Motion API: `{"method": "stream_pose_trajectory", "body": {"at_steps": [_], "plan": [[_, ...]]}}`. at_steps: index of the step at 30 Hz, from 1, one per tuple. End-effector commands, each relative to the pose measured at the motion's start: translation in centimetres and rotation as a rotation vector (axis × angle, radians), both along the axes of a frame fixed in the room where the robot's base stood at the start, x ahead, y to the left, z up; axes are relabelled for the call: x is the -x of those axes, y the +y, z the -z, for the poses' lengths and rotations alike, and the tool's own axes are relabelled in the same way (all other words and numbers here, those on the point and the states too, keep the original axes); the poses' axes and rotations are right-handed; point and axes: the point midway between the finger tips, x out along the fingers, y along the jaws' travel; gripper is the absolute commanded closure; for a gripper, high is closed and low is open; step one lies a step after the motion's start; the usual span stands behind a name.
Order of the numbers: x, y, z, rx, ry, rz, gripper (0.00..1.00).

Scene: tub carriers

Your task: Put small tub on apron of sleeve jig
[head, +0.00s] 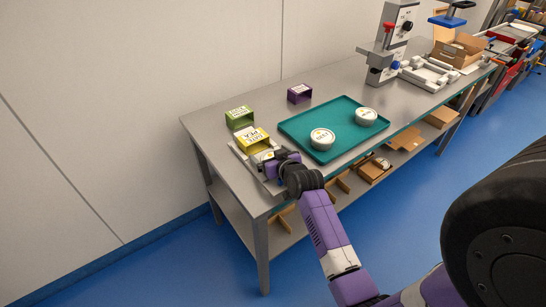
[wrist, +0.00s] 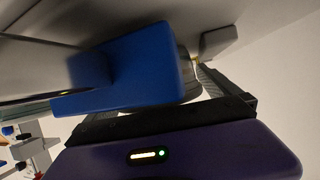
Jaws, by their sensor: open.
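The sleeve jig (head: 237,150) is a grey plate at the near left end of the bench. A yellow labelled sleeve (head: 254,140) sits on it. A pale thing (head: 263,156), perhaps the small tub, shows just in front of the sleeve, partly hidden by my gripper. My gripper (head: 270,160) is open, low at the jig's front. In the wrist view a blue block fills the middle, and a pale rounded thing (wrist: 188,90) shows partly behind it, near one dark finger. Whether it touches the fingers cannot be told. Two round white tubs, one nearer (head: 322,139) and one farther (head: 366,117), stand on the teal tray.
The teal tray (head: 293,127) lies right of the jig. A green sleeve (head: 239,117) and a purple sleeve (head: 299,93) stand toward the wall. A grey press (head: 386,50), a white frame (head: 430,75) and a cardboard box (head: 460,50) occupy the far end.

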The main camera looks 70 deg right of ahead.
Motion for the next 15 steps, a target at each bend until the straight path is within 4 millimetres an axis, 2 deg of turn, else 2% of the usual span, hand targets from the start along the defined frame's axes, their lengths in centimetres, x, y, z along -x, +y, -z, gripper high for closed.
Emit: {"method": "stream_pose_trajectory", "body": {"at_steps": [5,15], "plan": [[1.1,1.1,-0.7,0.001,0.001,-0.001,0.00],[5.6,5.3,-3.2,0.001,0.001,-0.002,0.00]]}}
